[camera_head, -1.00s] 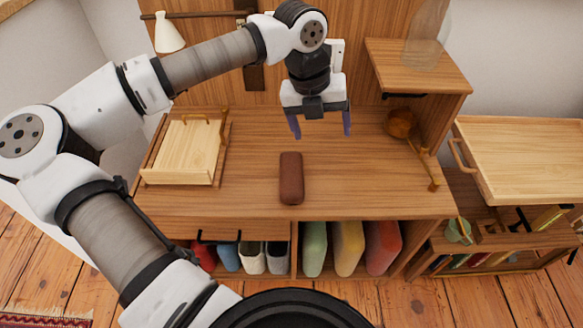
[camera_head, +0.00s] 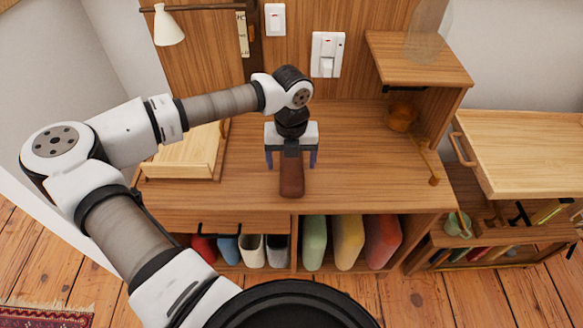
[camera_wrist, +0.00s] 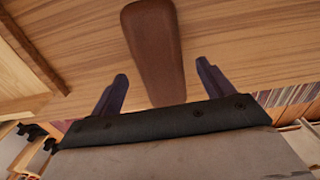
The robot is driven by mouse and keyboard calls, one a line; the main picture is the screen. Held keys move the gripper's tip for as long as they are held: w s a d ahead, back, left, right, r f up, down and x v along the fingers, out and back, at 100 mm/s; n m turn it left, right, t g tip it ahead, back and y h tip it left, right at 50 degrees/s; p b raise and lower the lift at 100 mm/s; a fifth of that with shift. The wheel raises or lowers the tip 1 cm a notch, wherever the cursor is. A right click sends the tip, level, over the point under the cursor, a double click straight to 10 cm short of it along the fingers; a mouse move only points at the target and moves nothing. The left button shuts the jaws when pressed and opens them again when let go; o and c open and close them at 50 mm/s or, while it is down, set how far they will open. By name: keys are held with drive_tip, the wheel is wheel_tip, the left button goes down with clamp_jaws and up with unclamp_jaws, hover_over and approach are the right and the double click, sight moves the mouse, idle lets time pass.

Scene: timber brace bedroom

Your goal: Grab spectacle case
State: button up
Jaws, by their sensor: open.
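The spectacle case (camera_head: 292,180) is a brown, rounded, oblong case lying on the wooden desk top, its long side running toward the front edge. My gripper (camera_head: 291,162) is open and points down over the far part of the case, with one blue finger on each side of it. My gripper hides the far end of the case in the head view. In the wrist view the case (camera_wrist: 153,45) runs up between the two open fingers (camera_wrist: 160,82), with gaps on both sides. I cannot tell how far the fingertips are above the desk.
A light wooden tray (camera_head: 183,168) stands on the desk's left. A round amber bowl (camera_head: 402,116) and a wooden stick (camera_head: 427,163) lie at the right, below a shelf (camera_head: 418,58). The desk around the case is clear.

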drive_tip(key=shift+w+f, duration=0.1)
drive_tip(key=shift+f, duration=1.25)
drive_tip(key=c, duration=1.1)
